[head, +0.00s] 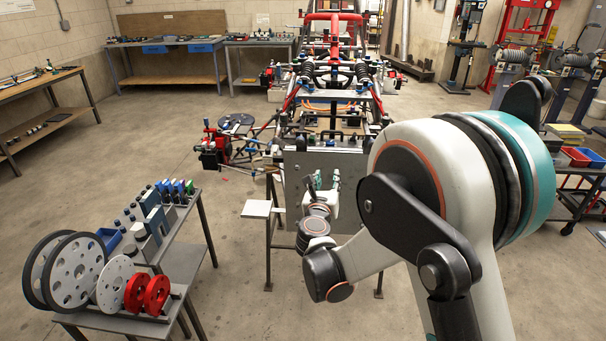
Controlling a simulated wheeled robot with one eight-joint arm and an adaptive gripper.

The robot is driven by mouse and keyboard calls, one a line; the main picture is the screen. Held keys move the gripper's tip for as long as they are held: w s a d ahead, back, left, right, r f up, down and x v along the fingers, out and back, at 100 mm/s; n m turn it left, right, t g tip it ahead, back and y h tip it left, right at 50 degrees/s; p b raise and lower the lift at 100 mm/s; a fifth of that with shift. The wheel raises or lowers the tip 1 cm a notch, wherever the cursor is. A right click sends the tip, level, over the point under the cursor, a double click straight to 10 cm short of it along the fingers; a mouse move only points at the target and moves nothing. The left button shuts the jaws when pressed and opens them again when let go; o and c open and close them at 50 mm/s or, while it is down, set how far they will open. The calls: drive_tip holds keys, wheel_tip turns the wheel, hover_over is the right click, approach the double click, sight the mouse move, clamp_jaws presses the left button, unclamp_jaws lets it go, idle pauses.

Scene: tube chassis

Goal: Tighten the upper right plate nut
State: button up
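A grey upright plate (298,164) stands at the near end of the tube chassis (322,18). Small dark fittings show along its upper edge, but the upper right plate nut is too small to make out, and my arm is close to the plate's right side. My gripper (335,184) is in front of the middle of the plate, small and far off, with green and white parts near its tip. I cannot tell whether it touches the plate, or whether its fingers are open or shut.
A grey cart (97,318) with wheel discs, red rings and small blocks stands at front left. A small white shelf (257,209) juts out left of the plate. Workbenches line the back and left walls. A cart with red and blue bins (575,157) is at right.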

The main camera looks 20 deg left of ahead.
drive_tip(key=s+a+f+n+y, duration=0.1)
drive_tip(key=s+a+f+n, duration=0.15)
drive_tip(key=a, duration=0.25)
drive_tip(key=s+a+f+n+y, duration=0.1)
drive_tip(key=s+a+f+n, duration=0.1)
drive_tip(key=a+n, duration=0.15)
drive_tip(key=shift+m, duration=0.3)
drive_tip(key=b+x, duration=0.1)
drive_tip(key=x, duration=0.3)
drive_tip(key=b+x, duration=0.1)
drive_tip(key=x, duration=0.4)
drive_tip(key=b+x, duration=0.1)
drive_tip(key=x, duration=0.4)
drive_tip(key=shift+s+a+r, duration=0.1)
drive_tip(key=shift+s+a, duration=0.05)
drive_tip(key=shift+a, duration=0.25)
drive_tip(key=shift+c, duration=0.6)
clamp_jaws()
